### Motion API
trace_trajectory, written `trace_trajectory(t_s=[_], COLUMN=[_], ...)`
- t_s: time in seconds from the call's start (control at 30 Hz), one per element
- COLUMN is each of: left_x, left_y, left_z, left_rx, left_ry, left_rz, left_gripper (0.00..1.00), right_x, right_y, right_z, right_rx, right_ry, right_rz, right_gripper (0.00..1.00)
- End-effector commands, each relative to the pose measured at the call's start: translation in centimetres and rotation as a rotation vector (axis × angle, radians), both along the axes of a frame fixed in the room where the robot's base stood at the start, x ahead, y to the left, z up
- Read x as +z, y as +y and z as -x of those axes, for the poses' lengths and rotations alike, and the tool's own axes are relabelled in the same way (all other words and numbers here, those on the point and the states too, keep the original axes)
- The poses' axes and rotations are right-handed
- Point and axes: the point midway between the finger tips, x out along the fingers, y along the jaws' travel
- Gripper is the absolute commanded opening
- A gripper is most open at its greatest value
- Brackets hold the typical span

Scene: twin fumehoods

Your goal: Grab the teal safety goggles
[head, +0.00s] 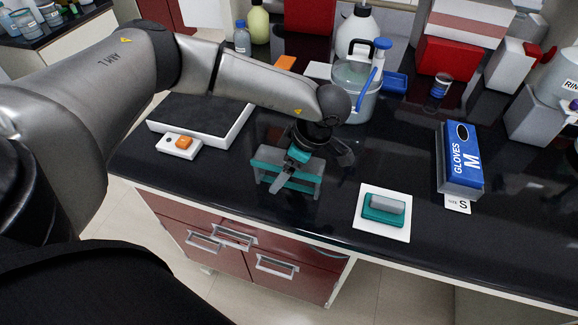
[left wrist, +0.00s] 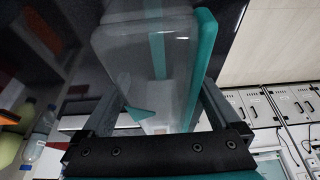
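The teal safety goggles (head: 301,182), with a teal frame and clear lens, are at the front edge of the black counter. My left gripper (head: 293,172) reaches down onto them from above, with a grey finger in front of the frame. In the left wrist view the goggles (left wrist: 206,60) fill the space between the widely spaced fingers (left wrist: 162,100). The frame lies close against the right-hand finger. I cannot tell whether the fingers press on the goggles or whether they rest on the counter. My right gripper is not in view.
A white plate with a teal-and-grey block (head: 384,207) lies to the right. A blue glove box (head: 461,160) stands farther right. A dark-topped device (head: 205,118) and a small white block with an orange button (head: 184,143) lie left.

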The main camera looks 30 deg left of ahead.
Motion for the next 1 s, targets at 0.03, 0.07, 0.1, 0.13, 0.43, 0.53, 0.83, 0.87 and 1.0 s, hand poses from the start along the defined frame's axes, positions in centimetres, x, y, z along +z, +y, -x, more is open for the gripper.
trace_trajectory(t_s=[0.03, 0.07, 0.1, 0.13, 0.43, 0.53, 0.83, 0.87, 1.0], left_x=[0.01, 0.01, 0.01, 0.01, 0.01, 0.01, 0.03, 0.03, 0.16], left_y=[0.0, 0.0, 0.0, 0.0, -0.02, -0.02, -0.02, -0.02, -0.03], left_z=[0.0, 0.0, 0.0, 0.0, 0.0, 0.0, -0.02, -0.02, -0.04], left_rx=[0.0, 0.0, 0.0, 0.0, 0.0, 0.0, 0.0, 0.0, 0.0], left_ry=[0.0, 0.0, 0.0, 0.0, 0.0, 0.0, 0.0, 0.0, -0.001], left_rz=[0.0, 0.0, 0.0, 0.0, 0.0, 0.001, 0.001, 0.001, 0.001], left_gripper=[0.9, 0.86, 0.82, 0.79, 0.45, 0.34, 0.12, 0.12, 0.12], right_x=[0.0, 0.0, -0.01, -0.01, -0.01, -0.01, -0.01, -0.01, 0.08], right_y=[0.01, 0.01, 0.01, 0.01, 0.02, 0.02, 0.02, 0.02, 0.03], right_z=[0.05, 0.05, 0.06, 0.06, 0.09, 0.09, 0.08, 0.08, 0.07], right_rx=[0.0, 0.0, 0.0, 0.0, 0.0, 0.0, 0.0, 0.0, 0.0], right_ry=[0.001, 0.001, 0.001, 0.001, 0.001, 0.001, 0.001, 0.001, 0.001], right_rz=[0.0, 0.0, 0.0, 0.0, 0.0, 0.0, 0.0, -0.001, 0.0], right_gripper=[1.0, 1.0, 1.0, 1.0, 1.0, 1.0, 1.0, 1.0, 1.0])
